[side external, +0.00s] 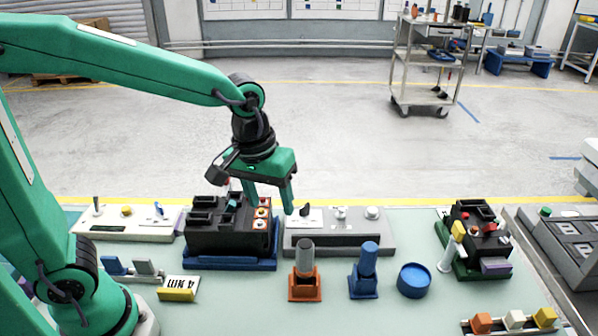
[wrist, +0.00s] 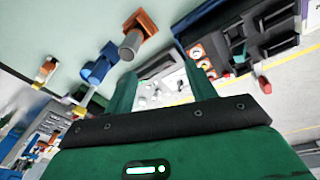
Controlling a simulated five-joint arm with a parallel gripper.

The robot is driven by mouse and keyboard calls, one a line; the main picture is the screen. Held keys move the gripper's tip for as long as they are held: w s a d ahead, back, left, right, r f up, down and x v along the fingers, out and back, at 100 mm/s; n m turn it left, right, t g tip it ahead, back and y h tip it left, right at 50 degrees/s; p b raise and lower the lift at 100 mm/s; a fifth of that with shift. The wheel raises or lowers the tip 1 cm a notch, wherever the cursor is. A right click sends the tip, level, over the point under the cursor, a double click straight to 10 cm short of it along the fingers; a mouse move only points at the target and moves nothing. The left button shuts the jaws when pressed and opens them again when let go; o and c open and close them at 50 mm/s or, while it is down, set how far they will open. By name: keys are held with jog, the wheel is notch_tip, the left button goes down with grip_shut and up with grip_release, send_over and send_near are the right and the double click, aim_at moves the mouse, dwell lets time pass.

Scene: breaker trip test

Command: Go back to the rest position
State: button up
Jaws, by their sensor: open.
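My green gripper (side external: 270,206) is open, its two fingers pointing down with nothing visible between them. It hangs in front of the right part of the black breaker unit (side external: 215,240) on its blue base, near the left end of the grey control panel (side external: 338,242). From this angle I cannot tell its exact height or whether it touches anything. In the wrist view my gripper (wrist: 158,68) shows two spread fingers, with the black unit (wrist: 240,45) to the right and the grey panel partly between the fingers.
An orange stand with a grey cylinder (side external: 304,282), a blue stand (side external: 364,283) and a blue round dish (side external: 414,281) stand in front. A white switch panel (side external: 125,229) is left; a black unit on a green base (side external: 480,235) is right. The front middle bench is clear.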

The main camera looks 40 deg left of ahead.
jog(key=s+a+r+m+t, duration=0.3)
jog(key=s+a+r+m, duration=0.1)
jog(key=s+a, duration=0.5)
jog(key=shift+s+a+r+t, duration=0.3)
jog(key=shift+s+a+t, duration=0.1)
jog(key=shift+s, duration=0.3)
